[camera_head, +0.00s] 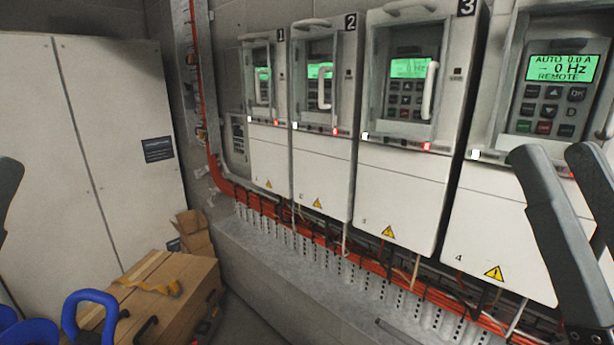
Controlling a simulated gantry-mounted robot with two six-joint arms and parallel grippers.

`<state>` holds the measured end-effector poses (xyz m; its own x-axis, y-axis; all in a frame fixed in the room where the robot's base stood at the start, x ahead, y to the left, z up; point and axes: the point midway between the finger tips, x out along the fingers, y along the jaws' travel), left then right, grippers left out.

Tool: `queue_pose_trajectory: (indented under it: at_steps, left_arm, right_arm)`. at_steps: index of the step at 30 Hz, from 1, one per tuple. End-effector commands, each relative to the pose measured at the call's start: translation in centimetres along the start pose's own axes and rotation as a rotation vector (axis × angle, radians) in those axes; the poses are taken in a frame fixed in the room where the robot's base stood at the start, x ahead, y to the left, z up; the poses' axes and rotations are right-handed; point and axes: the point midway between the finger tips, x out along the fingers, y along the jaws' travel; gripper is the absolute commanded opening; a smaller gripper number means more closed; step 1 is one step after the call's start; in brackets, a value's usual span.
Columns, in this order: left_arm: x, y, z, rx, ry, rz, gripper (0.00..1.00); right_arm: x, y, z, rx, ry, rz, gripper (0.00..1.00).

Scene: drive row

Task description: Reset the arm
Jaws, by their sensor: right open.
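My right gripper (553,153) is in front of the fourth drive cabinet (500,225) at the right. Its two dark fingers point up and stand apart, with nothing seen between them. Part of a dark finger of my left gripper (9,195) shows at the left edge; the rest is out of frame. White drive cabinets marked 1 (269,160), 2 (322,170) and 3 (405,190) hang in a row on the wall. Each has a lit green display, and the fourth reads "AUTO 0.0 A, 0 Hz, REMOTE".
Orange cables (330,240) run under the drives above a grey ledge (270,265). A tall pale cabinet (110,110) stands at the left. A brown case (150,295), a small open carton (192,235) and a blue curved handle (90,298) are at the lower left.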

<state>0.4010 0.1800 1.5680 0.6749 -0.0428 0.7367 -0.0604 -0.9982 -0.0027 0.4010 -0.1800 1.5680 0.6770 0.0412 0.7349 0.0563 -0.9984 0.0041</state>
Motion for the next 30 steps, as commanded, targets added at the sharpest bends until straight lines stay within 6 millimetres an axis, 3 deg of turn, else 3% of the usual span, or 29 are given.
queue_pose_trajectory:
  at_steps: [1,9,15,19,30]
  left_arm:
    - [3.2,0.0,-2.9,0.000,-0.001,0.000,0.69]
    - [12.9,0.0,-11.8,0.000,-0.002,0.000,0.69]
    - [18.3,-0.1,-16.8,0.000,-0.002,0.000,0.69]
    - [19.4,-0.1,-17.8,0.000,-0.002,0.000,0.69]
    - [19.2,-0.1,-17.5,0.000,-0.003,0.000,0.69]
  right_arm:
    - [3.2,0.0,-2.9,0.001,0.000,0.000,0.47]
    - [12.9,0.1,-11.9,0.003,0.000,-0.001,0.47]
    - [18.3,0.1,-16.8,0.004,0.000,-0.001,0.47]
    - [19.4,0.1,-17.9,0.004,-0.001,-0.002,0.47]
    - [19.2,0.1,-17.6,0.004,0.000,-0.002,0.47]
